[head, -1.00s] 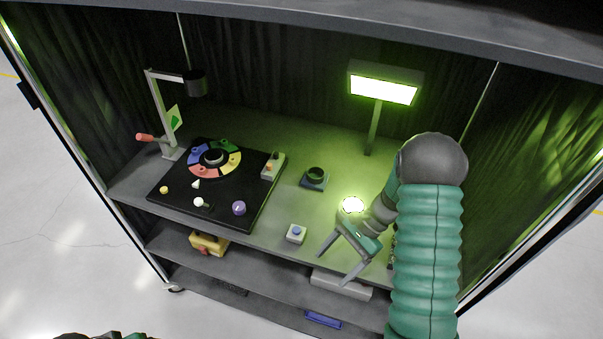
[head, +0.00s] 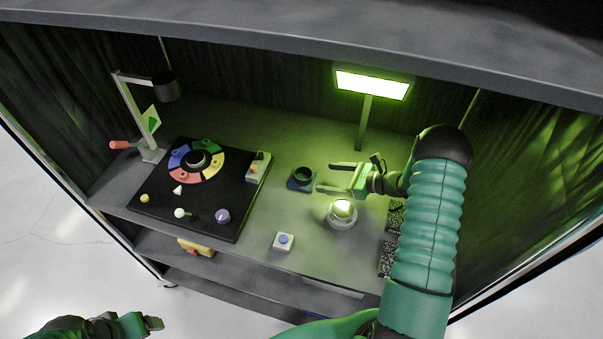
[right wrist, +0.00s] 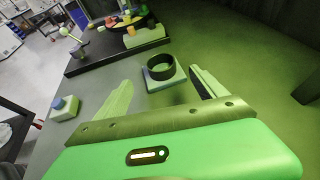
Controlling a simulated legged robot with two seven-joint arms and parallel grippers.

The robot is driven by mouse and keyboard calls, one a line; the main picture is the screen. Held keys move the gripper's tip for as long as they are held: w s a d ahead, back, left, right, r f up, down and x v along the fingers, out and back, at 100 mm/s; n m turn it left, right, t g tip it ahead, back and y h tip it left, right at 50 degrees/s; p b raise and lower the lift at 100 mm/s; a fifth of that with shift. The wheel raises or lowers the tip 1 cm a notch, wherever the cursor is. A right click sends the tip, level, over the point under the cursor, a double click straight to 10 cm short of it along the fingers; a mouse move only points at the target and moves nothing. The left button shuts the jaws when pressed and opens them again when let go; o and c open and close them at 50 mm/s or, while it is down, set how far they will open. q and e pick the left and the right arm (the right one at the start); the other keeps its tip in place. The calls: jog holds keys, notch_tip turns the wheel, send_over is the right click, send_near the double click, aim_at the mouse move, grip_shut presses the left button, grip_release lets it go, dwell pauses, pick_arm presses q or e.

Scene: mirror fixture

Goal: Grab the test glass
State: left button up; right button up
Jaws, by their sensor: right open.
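I cannot tell for sure which thing is the test glass. A round glass-topped piece on a white base (head: 342,212) glows on the shelf, below my right gripper in the head view. A dark round cup (head: 303,174) sits on a small blue-grey square base, just left of my right gripper (head: 325,177). This gripper is open and empty, its fingers pointing left at the cup. In the right wrist view the cup (right wrist: 160,68) shows beyond and between the fingertips (right wrist: 160,82), apart from them. My left gripper (head: 152,323) is low at the left, away from the shelf.
A black board (head: 150,205) with a coloured ring and knobs lies at left. A small white box with a blue button (head: 283,241) is near the front edge. A lit lamp (head: 372,84) stands behind. Dark speckled blocks (head: 388,258) lie at right.

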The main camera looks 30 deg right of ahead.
aim_at(304, 174)
jog(key=w, duration=0.1)
jog(key=w+f, duration=0.1)
jog(key=w+a+f, duration=0.1)
jog(key=w, duration=0.1)
jog(key=shift+w+a+f+p, duration=0.1)
jog(key=shift+f+p, duration=0.15)
jog(key=shift+p, duration=0.05)
jog(key=w+a+p, duration=0.1)
jog(key=w, duration=0.1)
jog(key=w+a+p, duration=0.1)
jog(key=a, duration=0.1)
jog(key=shift+w+a+f, duration=0.25)
jog(key=shift+w+f, duration=0.1)
jog(key=shift+f, duration=0.05)
jog(key=shift+w+a+f, duration=0.15)
jog(key=shift+w+a, duration=0.1)
jog(key=shift+w, duration=0.05)
jog(key=shift+s+d+f, duration=0.1)
jog(key=shift+d, duration=0.35)
jog(key=c, duration=0.9)
jog(key=shift+a, duration=0.15)
jog(key=c, duration=0.5)
pick_arm(q)
jog(key=r, duration=0.3)
jog(key=shift+w+d, duration=0.15)
jog(key=shift+d, duration=0.15)
pick_arm(e)
jog(key=shift+a, duration=0.15)
jog(key=shift+c, duration=1.2)
